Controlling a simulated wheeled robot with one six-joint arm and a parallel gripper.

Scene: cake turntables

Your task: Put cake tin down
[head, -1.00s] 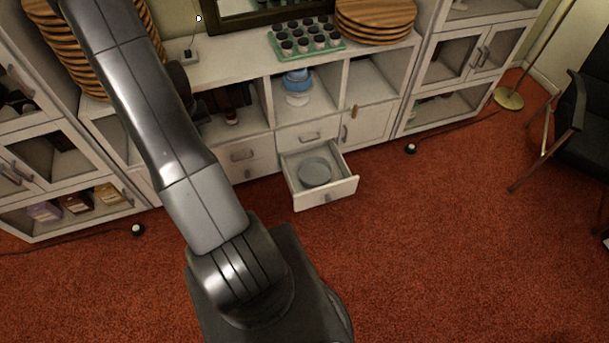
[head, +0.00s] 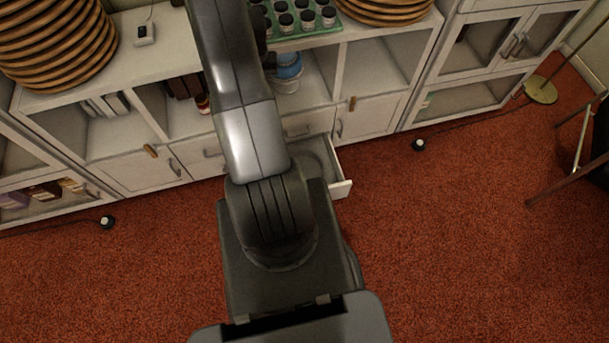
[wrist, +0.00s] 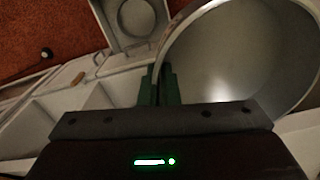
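A large round metal cake tin (wrist: 240,60) fills the right of the wrist view, its open inside facing the camera. My gripper (wrist: 161,84) has its green fingers close together on the tin's rim at the tin's left edge, and the tin is held up above the cabinet. The head view shows neither the gripper nor this tin, as my arm blocks that area. An open drawer (head: 341,165) is partly hidden behind my arm. In the wrist view, a round grey tin (wrist: 137,17) lies in the drawer.
The white cabinet has open compartments (head: 385,66) and a top with stacked wooden boards (head: 55,40), a small device (head: 144,34) and a green tray of small jars (head: 298,22). A blue-and-white object (head: 287,72) stands in one compartment.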

